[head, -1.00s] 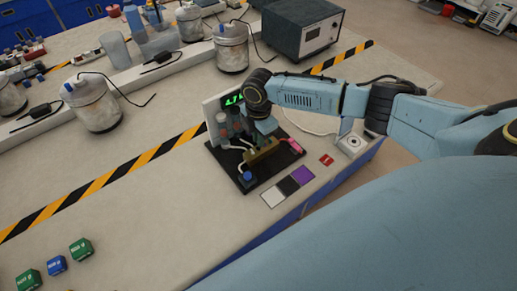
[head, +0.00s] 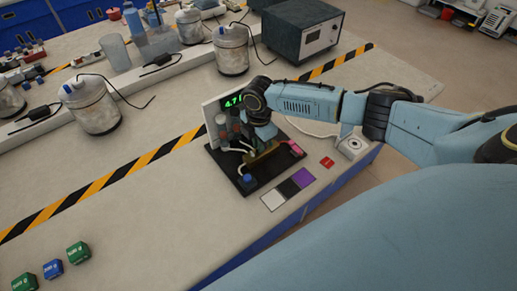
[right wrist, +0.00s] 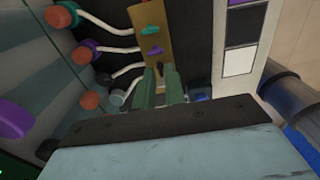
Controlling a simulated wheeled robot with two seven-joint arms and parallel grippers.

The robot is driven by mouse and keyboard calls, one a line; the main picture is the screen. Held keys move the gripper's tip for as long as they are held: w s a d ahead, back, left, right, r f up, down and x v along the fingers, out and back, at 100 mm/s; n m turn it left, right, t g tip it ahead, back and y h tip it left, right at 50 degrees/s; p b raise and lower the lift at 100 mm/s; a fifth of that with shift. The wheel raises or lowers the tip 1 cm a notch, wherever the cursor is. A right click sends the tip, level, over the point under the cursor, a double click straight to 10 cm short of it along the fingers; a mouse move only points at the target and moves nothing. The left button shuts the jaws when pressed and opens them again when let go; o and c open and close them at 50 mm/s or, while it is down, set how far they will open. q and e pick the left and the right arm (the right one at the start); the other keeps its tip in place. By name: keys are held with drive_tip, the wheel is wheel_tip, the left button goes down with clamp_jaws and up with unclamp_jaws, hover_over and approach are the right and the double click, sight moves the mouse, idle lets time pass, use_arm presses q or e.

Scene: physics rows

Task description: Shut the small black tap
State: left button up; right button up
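A brass manifold block (head: 264,158) stands on a dark base plate beside a display panel. In the right wrist view the block (right wrist: 152,22) carries a purple tap (right wrist: 148,31) and a teal tap (right wrist: 153,51). A small dark part, seemingly the black tap (right wrist: 167,72), shows at the tips of my right gripper (right wrist: 161,84). Its two greenish fingers point at the block with a narrow gap between them. I cannot tell whether they touch the tap. In the head view my right wrist partly covers the gripper and the block. My left gripper is not in view.
White hoses run from the block to coloured knobs (right wrist: 90,101). A white, black and purple card strip (head: 288,188) lies in front of the plate. Small green and blue cubes (head: 53,268) lie at the lower left.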

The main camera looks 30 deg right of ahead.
drive_tip(key=shift+f+b, duration=0.3)
drive_tip(key=shift+f, duration=0.4)
drive_tip(key=shift+r+p, duration=0.3)
drive_tip(key=shift+p, duration=0.25)
idle(0.3)
clamp_jaws()
drive_tip(key=m+p, duration=0.4)
drive_tip(key=m, duration=0.1)
drive_tip(key=shift+r, duration=0.25)
drive_tip(key=shift+f+m+p, duration=0.2)
drive_tip(key=shift+m+p, duration=0.35)
drive_tip(key=shift+m, duration=0.35)
